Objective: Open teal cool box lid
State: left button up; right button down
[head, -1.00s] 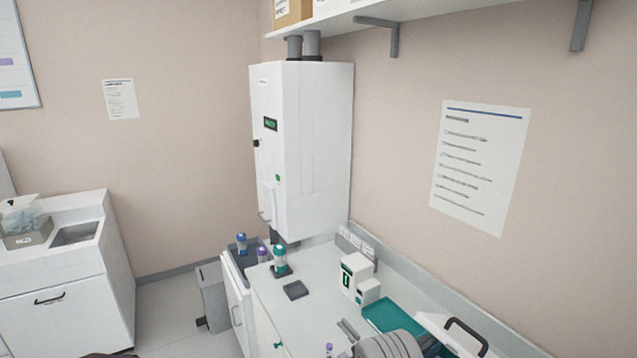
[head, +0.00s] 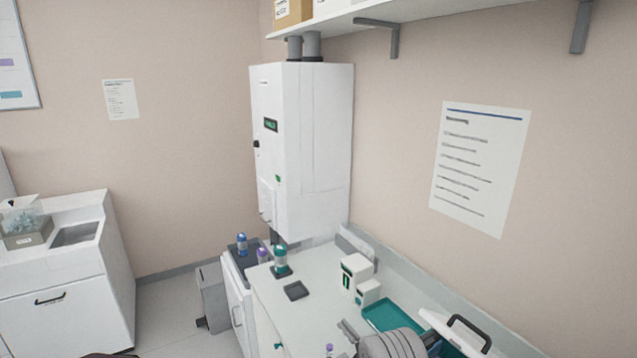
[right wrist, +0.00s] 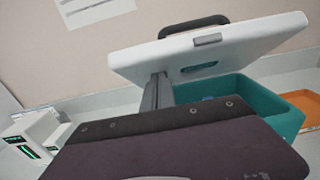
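The teal cool box (right wrist: 285,112) stands on the counter in the right wrist view, with its white lid (right wrist: 225,52) raised and tilted, showing the inside. The lid has a dark handle (right wrist: 195,24) and a grey latch. In the head view the lid (head: 440,326) is at the lower right, and my right arm hides most of the box. My right gripper (right wrist: 157,92) has its grey fingers together, pointing up at the underside of the lid near its left part; I cannot tell whether they touch it. My left gripper is not in view.
A teal tray (head: 388,314) and a white device (head: 355,273) are left of the box. A capped tube stand (head: 281,264) and a dark pad (head: 296,290) are farther left. An orange tray (right wrist: 303,102) is right of the box. A shelf (head: 400,14) overhangs the wall.

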aim_at(442, 322)
jog(key=shift+w+d+r+p, duration=0.2)
jog(key=shift+w+d+r, duration=0.05)
jog(key=shift+d+r, duration=0.25)
jog(key=shift+w+d+r+p, duration=0.15)
jog(key=shift+w+d+r, duration=0.1)
jog(key=shift+d+r, duration=0.25)
jog(key=shift+w+r, duration=0.1)
jog(key=shift+r, duration=0.15)
jog(key=shift+w+d+r, duration=0.35)
jog(key=shift+d+r, duration=0.05)
jog(key=shift+d, duration=0.2)
jog(key=shift+w+d+r, duration=0.35)
jog(key=shift+d+r, duration=0.05)
jog(key=shift+d, duration=0.2)
jog(key=shift+w+d+r+b, duration=0.3)
jog(key=shift+w+d, duration=0.1)
jog(key=shift+d, duration=0.3)
jog(key=shift+w+d+r+b, duration=0.15)
jog(key=shift+w+d+r, duration=0.2)
jog(key=shift+d, duration=0.3)
jog(key=shift+f, duration=0.1)
jog(key=shift+w+d, duration=0.1)
